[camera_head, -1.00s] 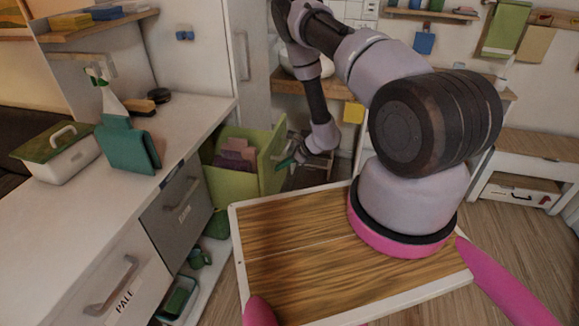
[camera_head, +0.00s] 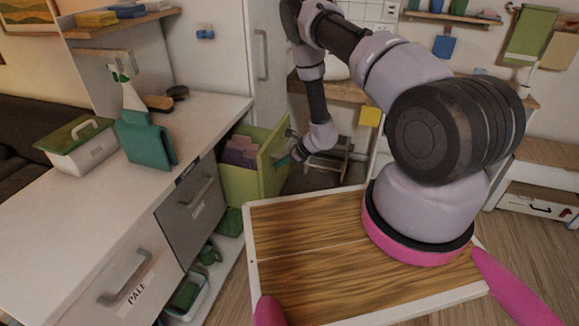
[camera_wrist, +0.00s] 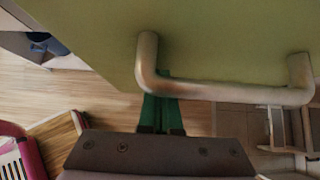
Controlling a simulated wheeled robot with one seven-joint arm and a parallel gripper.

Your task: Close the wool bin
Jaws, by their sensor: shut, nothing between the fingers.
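The wool bin (camera_head: 272,175) is a green pull-out bin standing open at the far end of the counter, with folded purple pieces inside. In the wrist view its green front panel (camera_wrist: 230,45) fills the top, with a metal bar handle (camera_wrist: 220,92) across it. My gripper (camera_head: 286,160) is at the outer face of this panel. In the wrist view its green fingers (camera_wrist: 160,112) are shut and empty, with their tips at the handle's left end. The handle partly hides the tips, so I cannot tell whether they touch the panel.
A grey drawer (camera_head: 193,205) and a white drawer labelled PALE (camera_head: 128,285) are in the counter (camera_head: 75,225). Wooden floor lies beyond the bin.

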